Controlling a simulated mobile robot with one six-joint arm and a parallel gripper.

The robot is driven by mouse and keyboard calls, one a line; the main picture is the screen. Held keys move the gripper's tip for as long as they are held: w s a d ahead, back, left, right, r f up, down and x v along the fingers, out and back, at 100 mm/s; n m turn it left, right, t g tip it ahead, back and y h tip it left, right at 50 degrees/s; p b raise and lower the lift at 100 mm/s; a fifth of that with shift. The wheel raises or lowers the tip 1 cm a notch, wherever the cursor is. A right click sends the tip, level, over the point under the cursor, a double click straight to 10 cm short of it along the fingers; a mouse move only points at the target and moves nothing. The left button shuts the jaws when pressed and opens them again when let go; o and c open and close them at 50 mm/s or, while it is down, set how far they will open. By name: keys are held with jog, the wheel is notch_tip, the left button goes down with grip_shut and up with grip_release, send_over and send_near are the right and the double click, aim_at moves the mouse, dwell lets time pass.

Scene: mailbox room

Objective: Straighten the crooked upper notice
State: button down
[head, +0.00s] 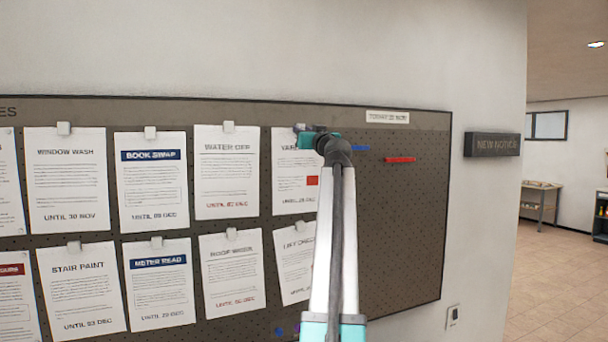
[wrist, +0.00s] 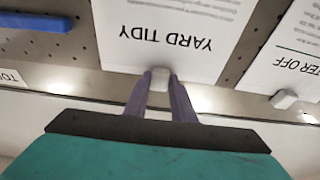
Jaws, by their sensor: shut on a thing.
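The upper notice headed YARD TIDY (wrist: 165,35) is a white sheet, upside down in the wrist view. Its top edge there runs roughly parallel to the board's edge. In the head view the YARD TIDY notice (head: 290,175) is last in the upper row, its right part hidden by my arm; a red patch shows on it. My gripper (wrist: 160,82) is shut on the pale clip (wrist: 160,76) at the notice's top edge. In the head view my gripper (head: 302,130) is at the same spot.
The WATER OFF notice (head: 226,175) hangs close to the left. The LIFT CHECK notice (head: 294,265) below looks tilted and is partly hidden. A blue strip (head: 360,148) and a red strip (head: 400,160) are on the right. The board (head: 400,240) is bare below them.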

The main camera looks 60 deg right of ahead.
jog(key=c, duration=1.4)
grip_release()
jog(key=shift+s, duration=0.1)
jog(key=b+v, duration=0.5)
jog(key=v, duration=0.8)
jog(key=shift+s+a, duration=0.25)
jog(key=shift+a, duration=0.05)
jog(key=shift+f, duration=0.15)
